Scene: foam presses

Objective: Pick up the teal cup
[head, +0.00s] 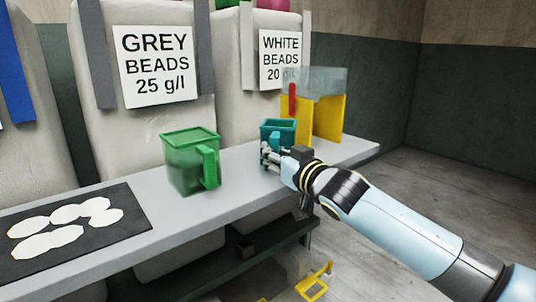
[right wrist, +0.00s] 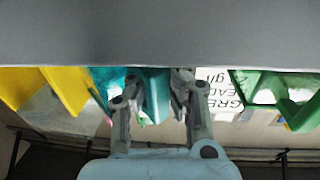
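The teal cup (head: 278,127) stands on the grey bench in front of the white beads sack, beside a yellow stand. My right gripper (head: 268,156) is at its front, low near the bench top, and hides its lower part. In the right wrist view, which looks upside down, the fingers (right wrist: 156,88) are spread apart. Part of the teal cup (right wrist: 157,98), possibly its handle, shows between them, with a gap towards one finger. Whether a finger touches it is not clear. My left gripper is not in view.
A green cup (head: 190,163) with a handle stands left on the bench (head: 240,172). A yellow stand (head: 329,118) with a clear top is close behind right of the teal cup. A dark mat (head: 117,236) with white discs lies far left.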

